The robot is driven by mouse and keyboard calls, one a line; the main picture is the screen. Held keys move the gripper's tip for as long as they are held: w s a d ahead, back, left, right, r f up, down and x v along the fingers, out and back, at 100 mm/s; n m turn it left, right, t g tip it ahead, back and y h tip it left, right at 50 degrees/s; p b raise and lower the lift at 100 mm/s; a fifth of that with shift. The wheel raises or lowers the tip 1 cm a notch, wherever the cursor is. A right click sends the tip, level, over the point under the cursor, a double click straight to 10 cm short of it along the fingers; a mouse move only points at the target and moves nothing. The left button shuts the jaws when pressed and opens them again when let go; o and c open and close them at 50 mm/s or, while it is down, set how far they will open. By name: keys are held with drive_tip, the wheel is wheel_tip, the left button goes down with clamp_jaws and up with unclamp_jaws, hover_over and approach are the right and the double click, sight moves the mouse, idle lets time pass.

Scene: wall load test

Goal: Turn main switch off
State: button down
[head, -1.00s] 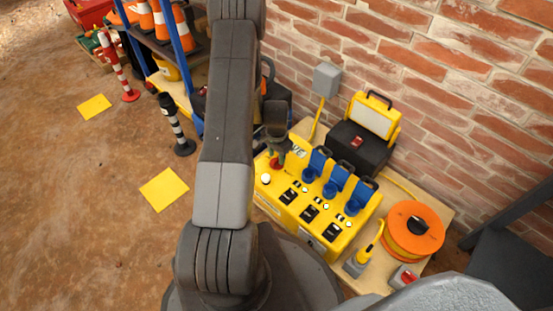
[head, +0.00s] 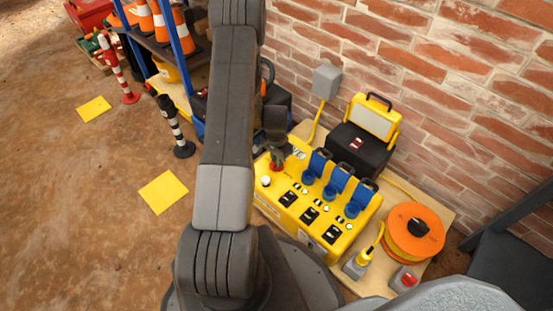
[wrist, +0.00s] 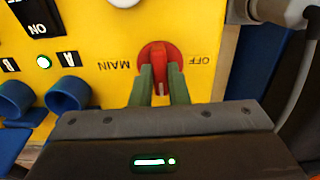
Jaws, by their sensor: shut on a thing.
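The main switch is a red rotary knob (wrist: 158,54) on a yellow power box (head: 262,199). In the wrist view its grip bar stands about upright, with a pale mark at its lower end. Upside-down lettering reads MAIN to its left and OFF to its right. My gripper (wrist: 162,84) has its grey-green fingers on both sides of the bar, shut on it. In the head view my gripper (head: 277,160) is at the box's far left end, where the red knob is mostly covered by the fingers.
Blue sockets (head: 352,208) and black breakers (head: 309,215) line the box. An orange cable reel (head: 400,240), a work light (head: 371,115) and a grey wall box (head: 327,80) are near. The brick wall stands behind.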

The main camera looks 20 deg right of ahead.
drive_tip(key=shift+n, duration=0.3)
drive_tip(key=n, duration=0.3)
drive_tip(key=shift+n+b, duration=0.35)
drive_tip(key=shift+n, duration=0.05)
drive_tip(key=n, duration=0.9)
drive_tip(key=shift+b, duration=0.4)
drive_tip(key=shift+n, duration=2.3)
drive_tip(key=c, duration=1.4)
unclamp_jaws()
